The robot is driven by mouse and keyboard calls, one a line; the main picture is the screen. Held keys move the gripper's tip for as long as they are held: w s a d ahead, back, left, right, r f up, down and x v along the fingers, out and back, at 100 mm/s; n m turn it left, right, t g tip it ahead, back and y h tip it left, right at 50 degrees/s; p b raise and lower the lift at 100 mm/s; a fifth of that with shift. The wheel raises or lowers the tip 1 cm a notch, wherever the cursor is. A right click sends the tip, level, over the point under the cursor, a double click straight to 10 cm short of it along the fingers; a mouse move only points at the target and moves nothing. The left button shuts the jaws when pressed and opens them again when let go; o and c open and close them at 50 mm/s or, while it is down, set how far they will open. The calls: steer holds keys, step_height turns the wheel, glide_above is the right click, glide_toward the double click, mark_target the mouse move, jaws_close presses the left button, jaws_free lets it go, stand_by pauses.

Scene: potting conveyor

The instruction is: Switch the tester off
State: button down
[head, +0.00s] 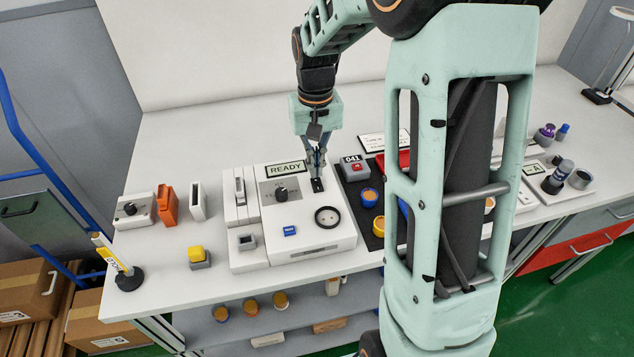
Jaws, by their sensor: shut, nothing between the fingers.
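The tester (338,238) is a white box in the middle of the bench. My gripper (317,171) is shut and empty, pointing down just above or at this switch. I cannot tell whether it touches, and the switch's position is too small to read.
Left of the tester stand a white unit with slots (241,212), a yellow-topped block (197,256), an orange holder (167,205) and a small knob box (134,210). A black mat (359,208) with yellow-topped jars lies to the right. My arm column hides part of the right side.

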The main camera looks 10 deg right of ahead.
mark_target(316, 179)
steer(key=shift+f+b, duration=0.7)
steer(key=shift+f, duration=0.4)
stand_by(0.3)
steer(key=shift+r, duration=0.15)
step_height(316, 179, up, 7)
steer(key=p, duration=0.5)
steer(key=shift+p, duration=0.3)
stand_by(0.3)
